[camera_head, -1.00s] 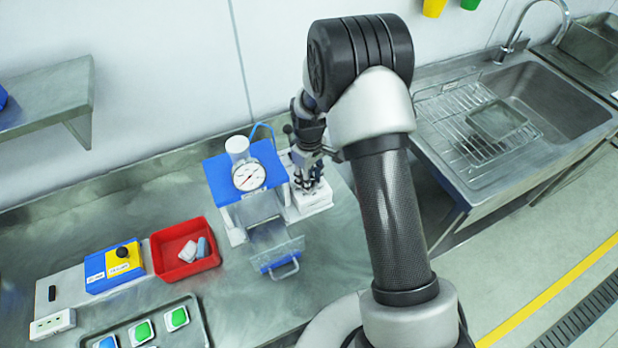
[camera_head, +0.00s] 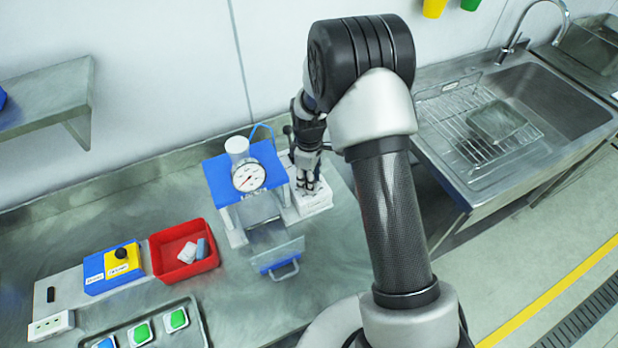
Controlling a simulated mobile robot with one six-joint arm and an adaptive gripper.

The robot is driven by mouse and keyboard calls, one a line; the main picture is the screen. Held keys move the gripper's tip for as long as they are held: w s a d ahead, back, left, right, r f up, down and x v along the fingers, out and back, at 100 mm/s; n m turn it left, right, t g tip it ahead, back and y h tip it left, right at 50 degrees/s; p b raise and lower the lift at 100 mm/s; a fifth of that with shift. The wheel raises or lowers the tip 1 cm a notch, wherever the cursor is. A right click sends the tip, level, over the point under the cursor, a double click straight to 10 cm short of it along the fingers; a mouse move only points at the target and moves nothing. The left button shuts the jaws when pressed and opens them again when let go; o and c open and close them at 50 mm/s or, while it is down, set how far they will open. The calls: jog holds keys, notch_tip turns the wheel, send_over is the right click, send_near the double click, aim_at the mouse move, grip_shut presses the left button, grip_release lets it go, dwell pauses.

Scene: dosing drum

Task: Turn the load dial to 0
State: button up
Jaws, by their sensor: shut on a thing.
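A machine with a blue top (camera_head: 222,186) stands on the steel counter. It carries a round white gauge (camera_head: 248,177). A white box (camera_head: 316,203) stands against its right side. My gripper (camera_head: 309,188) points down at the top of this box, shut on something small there. The gripped part is hidden by the fingers; it may be the load dial, but I cannot see its marks or where it points.
An open metal drawer with a handle (camera_head: 286,270) sticks out at the machine's front. A red tray (camera_head: 168,273) with small items and a blue-and-yellow control box (camera_head: 113,268) are to the left. A sink (camera_head: 545,110) is at the right.

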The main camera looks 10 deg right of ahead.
jog(key=o, duration=1.1)
jog(key=shift+r, duration=6)
